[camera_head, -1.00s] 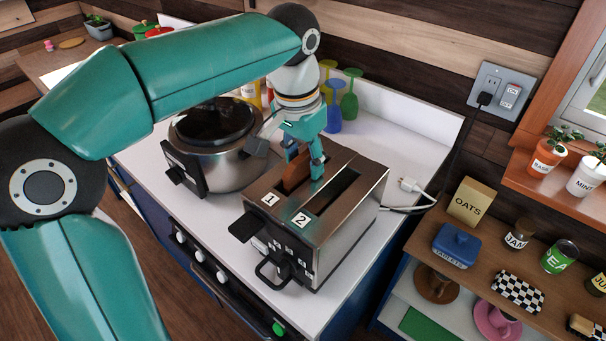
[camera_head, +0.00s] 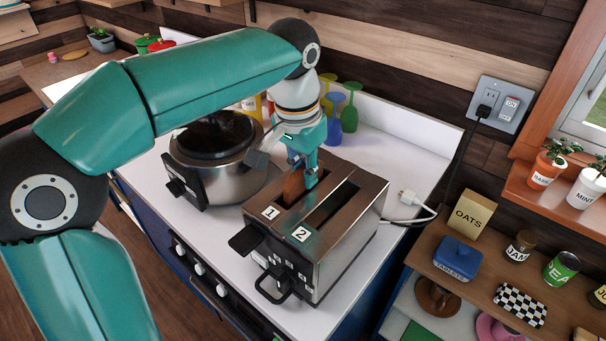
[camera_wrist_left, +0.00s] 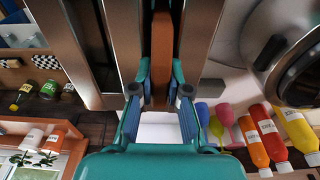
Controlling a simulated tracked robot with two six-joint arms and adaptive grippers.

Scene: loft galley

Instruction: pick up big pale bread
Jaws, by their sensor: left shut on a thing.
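A slice of bread (camera_head: 292,187), toasted brown rather than pale in these views, stands upright in the slot marked 1 of the metal toaster (camera_head: 345,237). Its lower part is hidden inside the slot. My left gripper (camera_head: 303,178) reaches down from above and is shut on the bread's upper part. In the left wrist view, the bread (camera_wrist_left: 161,60) runs edge-on between the two fingers (camera_wrist_left: 160,88). The slot marked 2 looks empty. My right gripper is out of view.
A round cooker with a dark lid (camera_head: 215,137) stands just left of the toaster. Coloured goblets (camera_head: 349,108) and sauce bottles (camera_wrist_left: 297,126) are behind. Shelves with an oats box (camera_head: 473,213) are farther right.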

